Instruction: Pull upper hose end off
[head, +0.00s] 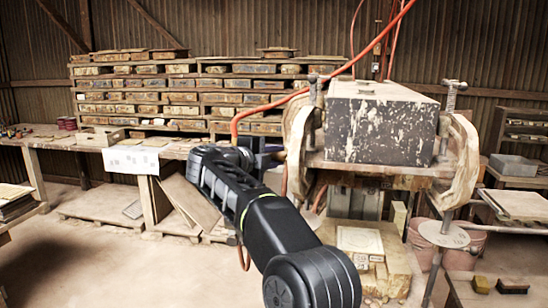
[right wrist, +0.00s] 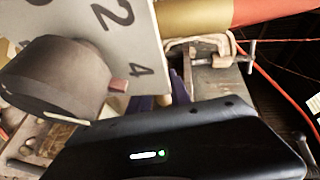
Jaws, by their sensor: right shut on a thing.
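The orange upper hose (head: 345,68) comes down from the upper right and bends down at my right gripper (head: 232,156). My right arm hides its lower end in the head view. In the right wrist view, an orange-red hose (right wrist: 265,10) with a brass-coloured end (right wrist: 196,18) lies across the top. My dark gripper body, with a green light, fills the bottom. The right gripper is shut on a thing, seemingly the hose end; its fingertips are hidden. A grey knob (right wrist: 58,78) on a pale dial plate (right wrist: 112,35) stands close by. My left gripper is not in view.
The press with a big speckled block (head: 380,125) and pale clamps stands right of the gripper. Left is a workbench (head: 75,143) with a white sheet; tile racks (head: 180,95) line the back wall. Another orange line hangs below the arm.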

